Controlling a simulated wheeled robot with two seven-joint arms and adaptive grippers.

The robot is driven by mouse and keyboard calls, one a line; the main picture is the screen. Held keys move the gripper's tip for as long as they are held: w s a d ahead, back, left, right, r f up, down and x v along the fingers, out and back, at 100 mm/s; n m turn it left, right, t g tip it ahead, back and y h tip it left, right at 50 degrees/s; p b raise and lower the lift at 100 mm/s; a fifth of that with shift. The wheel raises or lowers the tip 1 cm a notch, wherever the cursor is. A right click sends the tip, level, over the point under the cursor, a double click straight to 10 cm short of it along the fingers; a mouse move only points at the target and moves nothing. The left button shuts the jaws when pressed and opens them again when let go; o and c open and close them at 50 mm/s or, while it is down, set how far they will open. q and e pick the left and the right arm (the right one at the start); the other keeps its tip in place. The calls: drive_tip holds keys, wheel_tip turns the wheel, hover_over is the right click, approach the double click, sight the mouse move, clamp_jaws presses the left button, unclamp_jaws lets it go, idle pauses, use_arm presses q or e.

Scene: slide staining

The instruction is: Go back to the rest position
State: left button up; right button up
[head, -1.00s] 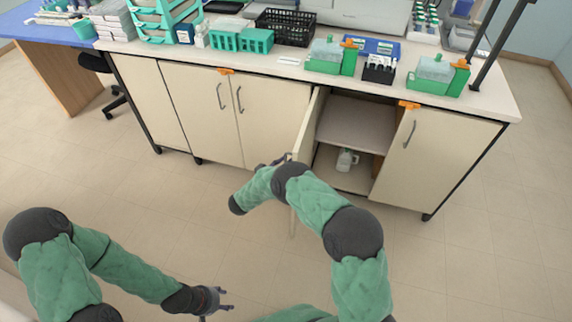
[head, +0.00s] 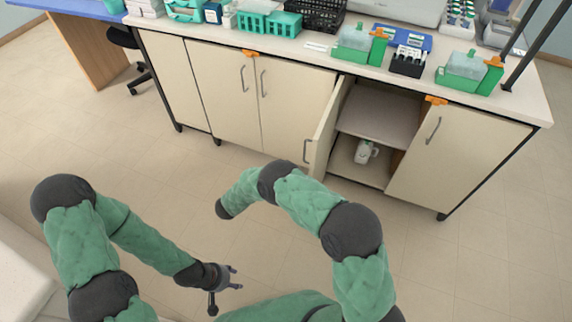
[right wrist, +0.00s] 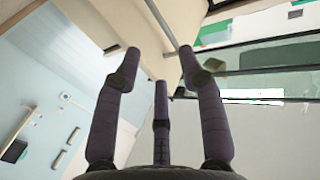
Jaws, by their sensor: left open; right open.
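My left gripper (head: 230,277) is open and empty, low in the head view above the bare floor. My right arm (head: 300,195) reaches forward and bends back to the left in front of the cabinets; its gripper is hidden in the head view. In the right wrist view my right gripper (right wrist: 160,62) shows its fingers spread, with nothing between them. The cabinet door (head: 324,126) stands open, beyond the right arm. A white jug (head: 365,152) stands in the lower part of the open compartment.
The counter (head: 325,62) carries green racks, a black basket (head: 315,12) and green-based containers (head: 468,72). The open door juts into the room near my right arm. Floor (head: 490,255) at the right is clear. A blue table (head: 85,8) stands at the back left.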

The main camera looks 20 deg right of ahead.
idle(0.5)
wheel_tip(320, 180, down, 10)
drive_tip(key=n+t+y+p, duration=0.2)
drive_tip(key=n+y+p, duration=0.2)
drive_tip(key=n+y, duration=0.55)
use_arm(q)
wheel_tip(320, 180, up, 7)
drive_tip(key=p, duration=0.2)
drive_tip(key=shift+f+p, duration=0.15)
drive_tip(key=shift+p, duration=0.2)
drive_tip(key=shift+c, duration=1)
drive_tip(key=shift+d, duration=0.15)
use_arm(e)
drive_tip(key=s+a+g+y, duration=0.1)
drive_tip(key=s+g+y, duration=0.2)
drive_tip(key=s, duration=0.6)
drive_tip(key=s+a+r+g+y, duration=0.1)
drive_tip(key=s+a+g+y, duration=0.1)
drive_tip(key=s, duration=0.8)
drive_tip(key=s+a+g+y, duration=0.2)
drive_tip(key=s+g+y, duration=0.2)
drive_tip(key=s, duration=0.5)
drive_tip(key=shift+s+r+n+y, duration=0.3)
drive_tip(key=shift+n+y, duration=0.15)
drive_tip(key=shift+y, duration=0.4)
